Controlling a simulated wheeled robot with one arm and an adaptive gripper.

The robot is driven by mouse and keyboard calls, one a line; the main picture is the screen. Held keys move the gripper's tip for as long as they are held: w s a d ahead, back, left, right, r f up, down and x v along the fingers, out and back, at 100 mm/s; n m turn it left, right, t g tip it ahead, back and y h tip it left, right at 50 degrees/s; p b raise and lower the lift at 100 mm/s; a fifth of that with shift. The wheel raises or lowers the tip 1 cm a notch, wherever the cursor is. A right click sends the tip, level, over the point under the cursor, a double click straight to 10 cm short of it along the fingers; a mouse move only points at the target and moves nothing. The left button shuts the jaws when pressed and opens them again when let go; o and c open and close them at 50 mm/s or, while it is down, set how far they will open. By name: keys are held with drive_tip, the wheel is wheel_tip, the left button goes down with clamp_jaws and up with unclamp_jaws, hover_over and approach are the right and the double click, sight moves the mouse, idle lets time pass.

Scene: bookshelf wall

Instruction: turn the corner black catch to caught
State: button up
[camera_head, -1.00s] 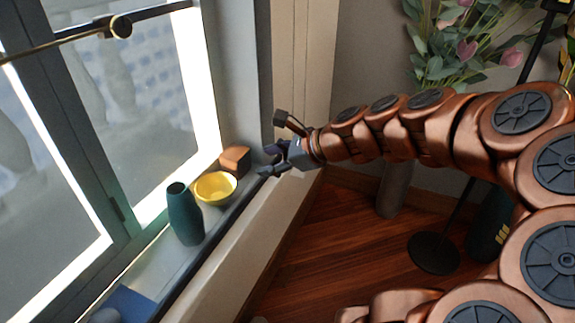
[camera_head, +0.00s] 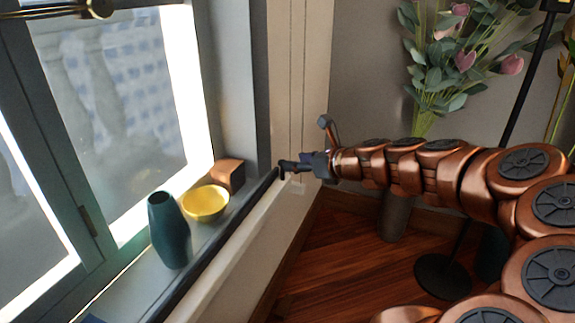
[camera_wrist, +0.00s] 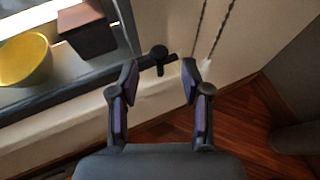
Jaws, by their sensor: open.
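The black catch (camera_wrist: 158,54) shows in the wrist view at the right end of the dark sill edge, with a round head, a short arm and a stub. It lies just ahead of the gap between my fingertips. My gripper (camera_wrist: 160,76) is open, its two fingers on either side of the gap, with nothing held. In the head view my gripper (camera_head: 290,167) is at the sill's far corner, seen from the side. There the catch cannot be told apart from the dark fingers. Whether a finger touches the catch is unclear.
A yellow bowl (camera_head: 205,204), a teal vase (camera_head: 169,232) and a brown box (camera_head: 228,175) stand on the window sill, left of my gripper. Two cords (camera_wrist: 219,32) hang right of the catch. Wooden floor lies below.

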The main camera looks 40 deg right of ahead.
drive_tip(key=shift+b+x, duration=0.6)
drive_tip(key=shift+x, duration=1.45)
clamp_jaws()
